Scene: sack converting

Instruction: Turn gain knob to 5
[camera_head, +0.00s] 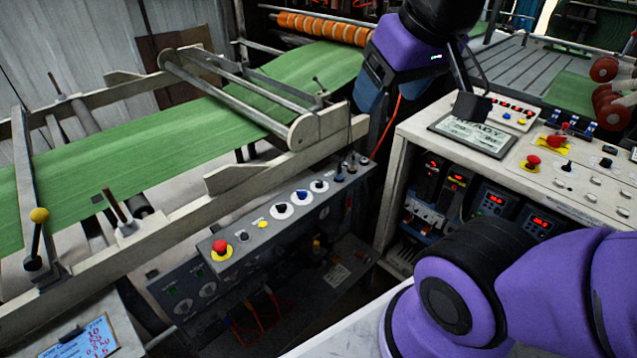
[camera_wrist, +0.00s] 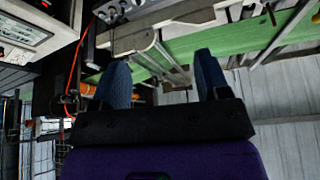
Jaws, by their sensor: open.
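A grey control box (camera_head: 262,232) runs along the front of the green web line in the head view. Its sloped top carries several dark knobs, including three on round white dials: a near one (camera_head: 283,211), a middle one (camera_head: 301,197) and a far one (camera_head: 319,186). The labels and scale numbers are too small to read, so I cannot tell which is the gain knob or its setting. My gripper (camera_wrist: 160,60) is open and empty in the wrist view, its two blue fingers apart. In the head view it hangs above and right of the box, clear of the knobs.
A red stop button (camera_head: 220,248) sits at the box's near end. The green web (camera_head: 130,135) and its frame lie behind the box. A pale console (camera_head: 500,160) with buttons and displays stands to the right.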

